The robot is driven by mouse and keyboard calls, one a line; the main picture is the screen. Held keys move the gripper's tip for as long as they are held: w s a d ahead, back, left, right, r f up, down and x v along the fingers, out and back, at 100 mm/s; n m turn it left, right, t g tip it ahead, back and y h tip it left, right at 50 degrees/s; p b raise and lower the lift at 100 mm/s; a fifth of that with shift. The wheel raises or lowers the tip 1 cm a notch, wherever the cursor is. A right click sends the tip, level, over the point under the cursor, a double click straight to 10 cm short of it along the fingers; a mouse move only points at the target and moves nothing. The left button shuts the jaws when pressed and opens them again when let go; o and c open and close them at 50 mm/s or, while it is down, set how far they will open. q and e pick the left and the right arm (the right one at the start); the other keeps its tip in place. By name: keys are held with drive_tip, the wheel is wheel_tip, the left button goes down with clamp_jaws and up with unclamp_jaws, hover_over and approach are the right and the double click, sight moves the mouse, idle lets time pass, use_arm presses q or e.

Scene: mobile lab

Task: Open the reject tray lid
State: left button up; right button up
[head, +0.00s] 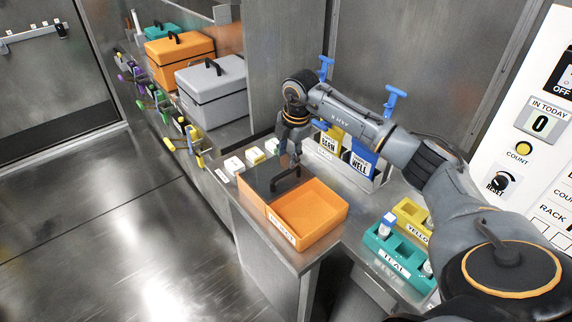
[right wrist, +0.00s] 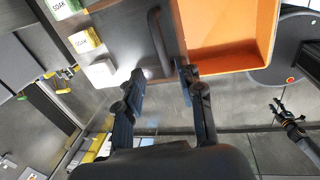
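The orange reject tray (head: 318,237) stands on the steel bench with a REJECT label on its front. A dark lid (head: 262,172) covers its back-left part, and the front-right part shows an empty orange inside. A black bar handle (head: 286,180) stands on the lid; it also shows in the right wrist view (right wrist: 159,42). My right gripper (head: 295,158) is above the handle, pointing down. In the right wrist view its fingers (right wrist: 160,72) are apart, one on each side of the handle's near end, with gaps visible. My left gripper (right wrist: 279,108) shows small at the right wrist view's right; its fingers are unclear.
Blue and yellow bins (head: 362,162) stand behind my right arm. A grey case (head: 212,85) and orange case (head: 180,58) sit at back left.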

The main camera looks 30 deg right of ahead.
drive_tip(key=r, duration=0.2)
drive_tip(key=s+r, duration=0.1)
drive_tip(key=r, duration=0.2)
drive_tip(key=shift+r, duration=0.25)
